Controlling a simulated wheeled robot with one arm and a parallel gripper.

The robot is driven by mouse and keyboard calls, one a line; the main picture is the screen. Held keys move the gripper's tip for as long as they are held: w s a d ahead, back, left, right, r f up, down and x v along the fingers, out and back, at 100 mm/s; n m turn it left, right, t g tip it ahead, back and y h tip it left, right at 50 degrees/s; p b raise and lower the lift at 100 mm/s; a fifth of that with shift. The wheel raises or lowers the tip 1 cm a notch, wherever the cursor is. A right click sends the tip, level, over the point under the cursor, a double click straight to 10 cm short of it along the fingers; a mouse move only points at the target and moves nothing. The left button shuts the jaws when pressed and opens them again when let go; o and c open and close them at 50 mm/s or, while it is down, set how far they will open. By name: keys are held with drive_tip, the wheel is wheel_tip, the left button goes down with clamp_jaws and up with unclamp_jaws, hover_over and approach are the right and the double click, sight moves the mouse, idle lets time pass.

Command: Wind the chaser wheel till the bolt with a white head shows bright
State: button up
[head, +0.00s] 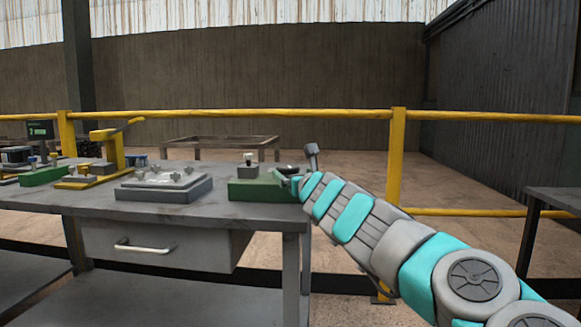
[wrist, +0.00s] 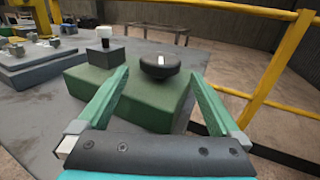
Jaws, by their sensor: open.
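The chaser wheel is a round black knob (wrist: 160,66) with a white mark on its top, on the right part of a green block (wrist: 135,95). In the head view the green block (head: 262,191) sits near the table's right end, and the wheel is partly hidden by my arm. The bolt with a white head (wrist: 105,33) stands upright on a dark grey block left of the wheel; it also shows in the head view (head: 248,157). I cannot tell whether its head is lit. My gripper (wrist: 161,74) is open and empty, its green fingers spread either side of the wheel's near side, apart from it.
A grey clamp plate (head: 163,190) stands left of the green block. Farther left are a yellow lever fixture (head: 108,150), another green block (head: 44,175) with small bolts and a dark display box (head: 40,130). A yellow railing (head: 330,113) runs behind the grey table (head: 240,212).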

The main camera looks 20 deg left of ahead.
sight(291, 170)
drive_tip(key=shift+r+p+x, duration=0.2)
drive_tip(key=shift+p+x, duration=1.3)
drive_tip(key=shift+x, duration=0.5)
drive_tip(key=shift+w+a+f+p, duration=0.15)
drive_tip(key=shift+w+a+p, duration=0.3)
drive_tip(key=shift+w, duration=0.1)
drive_tip(key=c, duration=1.2)
